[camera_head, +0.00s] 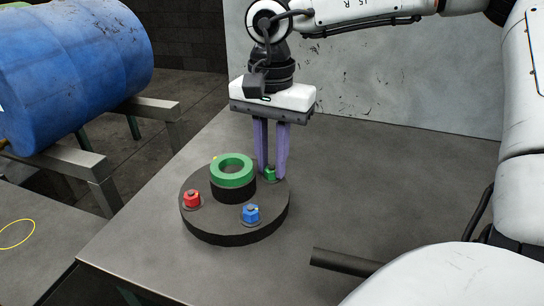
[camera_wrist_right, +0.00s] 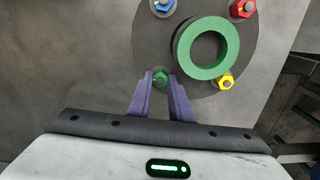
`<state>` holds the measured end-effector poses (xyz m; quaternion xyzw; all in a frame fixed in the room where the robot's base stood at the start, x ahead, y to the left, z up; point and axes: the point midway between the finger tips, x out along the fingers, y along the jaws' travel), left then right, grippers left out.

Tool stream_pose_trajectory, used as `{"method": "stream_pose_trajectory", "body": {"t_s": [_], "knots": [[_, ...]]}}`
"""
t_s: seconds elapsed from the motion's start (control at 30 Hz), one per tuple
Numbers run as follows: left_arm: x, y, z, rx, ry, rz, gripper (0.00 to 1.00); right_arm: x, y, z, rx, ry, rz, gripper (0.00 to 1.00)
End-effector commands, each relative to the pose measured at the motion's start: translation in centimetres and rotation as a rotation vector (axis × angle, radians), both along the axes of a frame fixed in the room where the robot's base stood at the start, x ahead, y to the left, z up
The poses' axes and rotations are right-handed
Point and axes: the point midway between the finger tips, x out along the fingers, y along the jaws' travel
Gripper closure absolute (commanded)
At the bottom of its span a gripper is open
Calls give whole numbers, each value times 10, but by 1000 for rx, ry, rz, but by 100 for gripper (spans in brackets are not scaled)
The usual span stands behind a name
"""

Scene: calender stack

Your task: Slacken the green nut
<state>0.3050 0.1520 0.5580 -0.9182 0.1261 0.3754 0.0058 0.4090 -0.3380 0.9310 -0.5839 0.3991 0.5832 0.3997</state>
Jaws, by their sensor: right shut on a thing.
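The green nut (camera_head: 270,174) sits on the right back part of a dark round base (camera_head: 234,232), around a bolt. My right gripper (camera_head: 272,172) points down over it, with its purple fingers shut on the nut. In the right wrist view the green nut (camera_wrist_right: 160,78) shows between the two fingertips (camera_wrist_right: 160,80). A green ring (camera_head: 232,171) lies on a black hub in the middle of the base, beside the fingers. My left gripper is not in view.
A red nut (camera_head: 192,198) and a blue nut (camera_head: 251,213) sit on the base; a yellow nut (camera_wrist_right: 226,82) shows in the right wrist view. A blue barrel (camera_head: 70,70) rests on a rack at left.

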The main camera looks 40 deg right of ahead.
Motion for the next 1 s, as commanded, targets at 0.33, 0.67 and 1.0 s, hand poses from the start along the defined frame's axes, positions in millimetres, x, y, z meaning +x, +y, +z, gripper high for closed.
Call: {"method": "stream_pose_trajectory", "body": {"t_s": [0.33, 0.67, 1.0], "knots": [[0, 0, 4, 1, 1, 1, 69, -1, 1, -1, 0, 3, 291, 100], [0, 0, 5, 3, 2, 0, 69, -1, 1, -2, 2, 4, 450, 100], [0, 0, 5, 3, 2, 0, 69, -1, 1, -2, 3, 5, 494, 100]]}}
